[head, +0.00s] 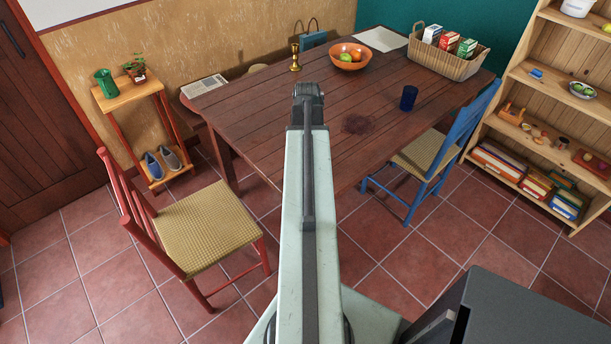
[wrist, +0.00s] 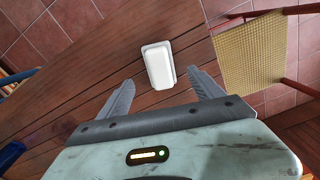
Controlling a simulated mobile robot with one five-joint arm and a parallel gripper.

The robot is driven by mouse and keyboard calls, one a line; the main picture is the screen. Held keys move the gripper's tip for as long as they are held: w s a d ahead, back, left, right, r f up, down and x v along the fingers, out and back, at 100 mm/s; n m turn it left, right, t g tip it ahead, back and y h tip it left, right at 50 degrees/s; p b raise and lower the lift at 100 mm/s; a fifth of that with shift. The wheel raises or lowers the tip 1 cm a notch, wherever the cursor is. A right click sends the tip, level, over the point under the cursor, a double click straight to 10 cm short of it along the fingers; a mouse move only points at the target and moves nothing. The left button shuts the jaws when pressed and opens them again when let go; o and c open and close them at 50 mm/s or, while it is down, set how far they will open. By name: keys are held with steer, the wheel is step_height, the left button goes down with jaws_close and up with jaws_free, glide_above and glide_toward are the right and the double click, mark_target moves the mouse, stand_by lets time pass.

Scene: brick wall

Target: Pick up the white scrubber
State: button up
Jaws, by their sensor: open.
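The white scrubber (wrist: 159,66) is a small white block with rounded edges on the brown wooden table (wrist: 85,85), near the table's edge in the wrist view. My gripper (wrist: 162,84) is open, with one grey finger on each side and the scrubber just beyond and between the fingertips. The fingers do not appear to touch it. In the head view my arm reaches over the table (head: 235,105), and the scrubber is not visible there; my gripper's end (head: 308,95) shows only from behind.
On the table are an orange fruit bowl (head: 350,62), a blue cup (head: 408,98), a brass candlestick (head: 295,58) and a basket with cartons (head: 447,66). A red chair (head: 205,225) stands at the left and a blue chair (head: 430,155) at the right. Shelves (head: 545,130) line the right side.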

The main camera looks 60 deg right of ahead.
step_height(320, 180, down, 8)
steer(key=b, duration=0.6)
steer(key=shift+w+r+b, duration=0.1)
steer(key=shift+r+b, duration=0.15)
steer(key=shift+b, duration=0.05)
steer(key=shift+r, duration=0.2)
steer(key=c, duration=1.5)
steer(key=shift+o, duration=0.2)
step_height(320, 180, up, 10)
steer(key=p, duration=1)
steer(key=shift+r+p, duration=0.15)
steer(key=shift+p, duration=0.2)
steer(key=o, duration=0.6)
steer(key=c, duration=0.4)
